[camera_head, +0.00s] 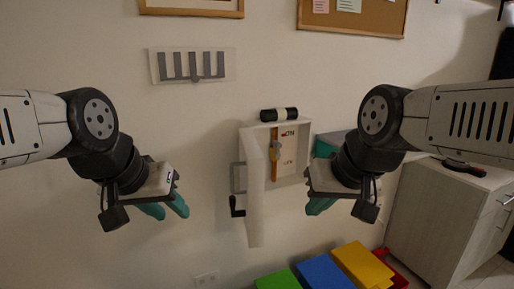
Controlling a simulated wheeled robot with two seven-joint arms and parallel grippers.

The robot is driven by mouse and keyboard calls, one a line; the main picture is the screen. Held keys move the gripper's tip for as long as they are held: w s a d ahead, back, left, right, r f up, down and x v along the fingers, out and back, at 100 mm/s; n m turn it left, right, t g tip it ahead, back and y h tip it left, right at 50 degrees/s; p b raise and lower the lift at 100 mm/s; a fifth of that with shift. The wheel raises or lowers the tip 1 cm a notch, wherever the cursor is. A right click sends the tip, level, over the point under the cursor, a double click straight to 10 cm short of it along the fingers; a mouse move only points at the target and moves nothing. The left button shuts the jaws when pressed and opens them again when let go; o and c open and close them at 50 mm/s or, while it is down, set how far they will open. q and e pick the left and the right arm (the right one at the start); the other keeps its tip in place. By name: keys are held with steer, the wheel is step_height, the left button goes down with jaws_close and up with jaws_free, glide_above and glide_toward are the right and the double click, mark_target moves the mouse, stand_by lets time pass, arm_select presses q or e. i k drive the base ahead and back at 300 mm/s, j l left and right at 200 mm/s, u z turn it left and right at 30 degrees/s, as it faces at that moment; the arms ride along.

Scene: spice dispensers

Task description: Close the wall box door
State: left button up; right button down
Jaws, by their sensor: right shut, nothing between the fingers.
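A white wall box (292,172) is fixed to the wall in the middle of the head view. Its front is uncovered, showing an orange-brown strip and red markings inside. The box's white door (254,205) stands open, swung out toward me along the box's left side. A black handle (237,207) shows at the door's left. My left gripper (166,210) is left of the door, apart from it, with its two teal fingers spread and empty. My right gripper (319,207) is at the right, near the box's lower right corner, shut and empty. It does not appear to touch the door.
A dark cylinder (279,114) is on top of the box. A grey slotted rack (193,66) hangs on the wall at upper left. Green, blue (325,272) and yellow bins (361,265) stand below. A white cabinet (445,215) is at right.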

mark_target(252, 163)
steer(key=j+z, duration=0.2)
steer(key=j, duration=0.15)
steer(key=k+j+z, duration=0.35)
steer(key=k, duration=0.3)
steer(key=j, duration=0.1)
